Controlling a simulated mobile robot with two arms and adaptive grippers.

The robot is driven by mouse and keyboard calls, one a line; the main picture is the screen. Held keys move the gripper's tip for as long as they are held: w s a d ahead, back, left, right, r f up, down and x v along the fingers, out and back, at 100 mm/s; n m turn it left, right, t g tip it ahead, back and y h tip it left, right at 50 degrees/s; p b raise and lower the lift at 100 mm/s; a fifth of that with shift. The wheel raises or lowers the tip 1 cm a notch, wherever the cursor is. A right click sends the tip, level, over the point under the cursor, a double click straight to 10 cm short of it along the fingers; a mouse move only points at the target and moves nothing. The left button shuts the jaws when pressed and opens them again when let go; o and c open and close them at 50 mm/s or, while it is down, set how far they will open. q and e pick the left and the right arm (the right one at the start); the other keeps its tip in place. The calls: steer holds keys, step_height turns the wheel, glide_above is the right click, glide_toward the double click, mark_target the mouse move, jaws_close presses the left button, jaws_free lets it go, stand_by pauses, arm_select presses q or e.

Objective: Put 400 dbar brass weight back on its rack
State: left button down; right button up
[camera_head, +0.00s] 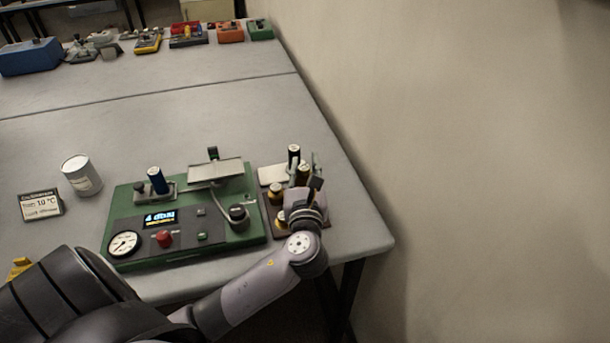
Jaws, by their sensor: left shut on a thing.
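The rack (268,222) is a dark base at the right of the green device, near the table's right edge. Several small brass weights with dark tops stand on or over it, among them one at its left side (275,195). My left gripper (305,178) reaches over the rack from the front and is shut on a brass weight (303,170). The gripper hides part of that weight and of the rack, so I cannot tell whether the weight touches the rack. The weight markings are too small to read. My right gripper is not in view.
The green device (190,255) has a gauge, a lit display, a red knob and a metal plate (215,172). A white can (81,175) and a small sign (40,205) stand left of it. The wall (450,150) is close on the right. The table's middle is clear.

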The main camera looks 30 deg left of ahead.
mark_target(305, 180)
arm_select(q)
steer(key=shift+f, duration=0.95)
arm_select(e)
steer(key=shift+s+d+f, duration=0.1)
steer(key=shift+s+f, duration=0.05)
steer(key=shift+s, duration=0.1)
arm_select(q)
steer(key=shift+f, duration=0.15)
steer(key=shift+f, duration=0.6)
steer(key=c, duration=1.7)
jaws_free()
steer(key=shift+f, duration=0.1)
steer(key=o, duration=0.4)
steer(key=shift+s, duration=0.1)
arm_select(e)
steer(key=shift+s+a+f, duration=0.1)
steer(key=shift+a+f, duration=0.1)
arm_select(q)
steer(key=shift+f, duration=0.1)
